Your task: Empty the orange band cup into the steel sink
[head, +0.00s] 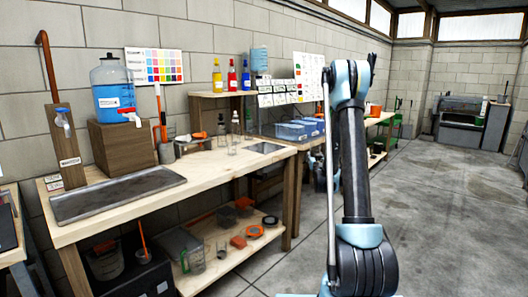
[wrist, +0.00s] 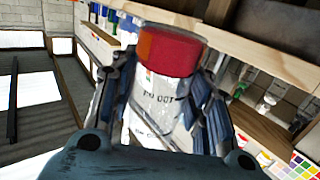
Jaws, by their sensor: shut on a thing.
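The orange band cup (wrist: 172,50) fills the middle of the wrist view. It has a red-orange band near its end and a pale body with dark print. My gripper (wrist: 163,82) is shut on it, with a finger on each side of the pale body. The cup's contents cannot be seen. In the head view my raised arm hides the cup and most of the gripper. A long, shallow steel sink (head: 118,194) lies at the left end of the wooden bench, and looks empty. My arm stands well to the right of it, apart from it.
A blue water jug (head: 113,90) with a tap stands on a wooden block behind the sink. Clear glassware (head: 232,140) and a flat steel plate (head: 265,147) are farther right on the bench. Blue bins (head: 297,130) are beyond. The concrete floor (head: 440,190) at right is open.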

